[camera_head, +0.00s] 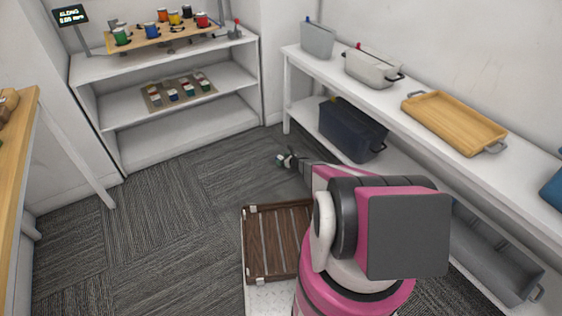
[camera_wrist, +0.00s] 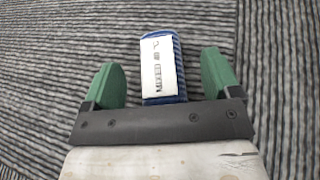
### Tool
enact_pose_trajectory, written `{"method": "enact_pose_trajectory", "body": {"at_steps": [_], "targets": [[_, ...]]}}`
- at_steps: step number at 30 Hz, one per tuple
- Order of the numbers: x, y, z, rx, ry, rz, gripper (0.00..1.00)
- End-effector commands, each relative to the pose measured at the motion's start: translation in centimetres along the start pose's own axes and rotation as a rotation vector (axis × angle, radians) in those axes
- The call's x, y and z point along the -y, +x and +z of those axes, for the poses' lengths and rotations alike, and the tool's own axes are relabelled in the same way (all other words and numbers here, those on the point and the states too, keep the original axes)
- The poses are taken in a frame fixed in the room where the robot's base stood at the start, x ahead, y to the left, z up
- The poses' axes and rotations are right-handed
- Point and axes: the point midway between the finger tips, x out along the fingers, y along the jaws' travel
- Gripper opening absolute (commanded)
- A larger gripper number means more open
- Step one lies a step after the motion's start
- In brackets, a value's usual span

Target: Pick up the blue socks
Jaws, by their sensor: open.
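The blue socks (camera_wrist: 178,62) show in the wrist view as a small ribbed blue bundle with a white printed label around it. They lie on the grey striped carpet, between and slightly beyond the two green fingers of my gripper (camera_wrist: 162,76). The fingers are open, with a gap on each side of the bundle. In the head view my gripper (camera_head: 286,160) is low over the carpet at the far end of my arm, near the right shelf. I cannot make out the socks there.
A white shelf unit (camera_head: 180,122) at the back holds colored cups. A long white shelf (camera_head: 385,92) on the right bears bins and a wooden tray (camera_head: 455,120); a dark bin (camera_head: 352,130) sits below, near my gripper. A brown slatted tray (camera_head: 278,240) is beside my arm. Carpet at left is clear.

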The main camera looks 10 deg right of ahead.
Motion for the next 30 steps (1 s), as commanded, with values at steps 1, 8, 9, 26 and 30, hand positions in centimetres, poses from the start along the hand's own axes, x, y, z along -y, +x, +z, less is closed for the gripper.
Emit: {"method": "enact_pose_trajectory", "body": {"at_steps": [1, 8, 9, 26, 30], "targets": [[0.0, 0.4, -0.1, 0.000, 0.000, 0.000, 0.83], [-0.1, 0.5, 0.0, 0.000, 0.000, -0.001, 0.83], [-0.1, 0.5, 0.0, 0.000, 0.000, -0.001, 0.70], [-0.1, 0.2, 0.5, 0.000, 0.000, -0.001, 0.29], [-0.1, -0.3, 1.7, 0.000, 0.000, -0.001, 0.29]]}}
